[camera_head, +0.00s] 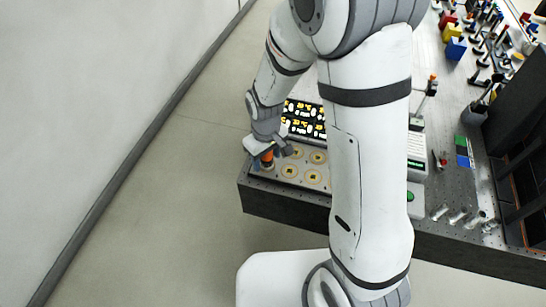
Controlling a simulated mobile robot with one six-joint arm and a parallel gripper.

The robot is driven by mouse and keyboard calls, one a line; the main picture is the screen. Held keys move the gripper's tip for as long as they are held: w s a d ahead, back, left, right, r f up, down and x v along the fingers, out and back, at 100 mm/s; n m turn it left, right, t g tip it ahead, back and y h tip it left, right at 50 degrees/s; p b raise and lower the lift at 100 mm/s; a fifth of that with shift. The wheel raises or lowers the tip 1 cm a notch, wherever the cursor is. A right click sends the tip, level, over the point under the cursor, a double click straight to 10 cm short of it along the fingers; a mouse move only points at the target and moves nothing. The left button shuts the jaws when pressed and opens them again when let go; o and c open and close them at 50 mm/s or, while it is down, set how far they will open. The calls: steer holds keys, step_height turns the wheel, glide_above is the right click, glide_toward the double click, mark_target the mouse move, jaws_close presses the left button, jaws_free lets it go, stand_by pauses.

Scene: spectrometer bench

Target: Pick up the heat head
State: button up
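A small orange piece with a dark base (267,161), which looks like the heat head, stands at the far left of a light plate with round gold-ringed spots (313,177), near the bench's left corner. My gripper (268,152) is right at its top, pointing down. The wrist and gripper body hide the upper part of the orange piece. The fingers are too small and covered to tell whether they touch it or are closed around it.
A black panel with yellow and white markings (305,118) lies just behind the plate. My arm hides the middle of the bench. Small optics posts, coloured blocks (455,48) and a dark rack (520,130) stand to the right. The floor at left is clear.

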jaws_close()
stand_by(0.4)
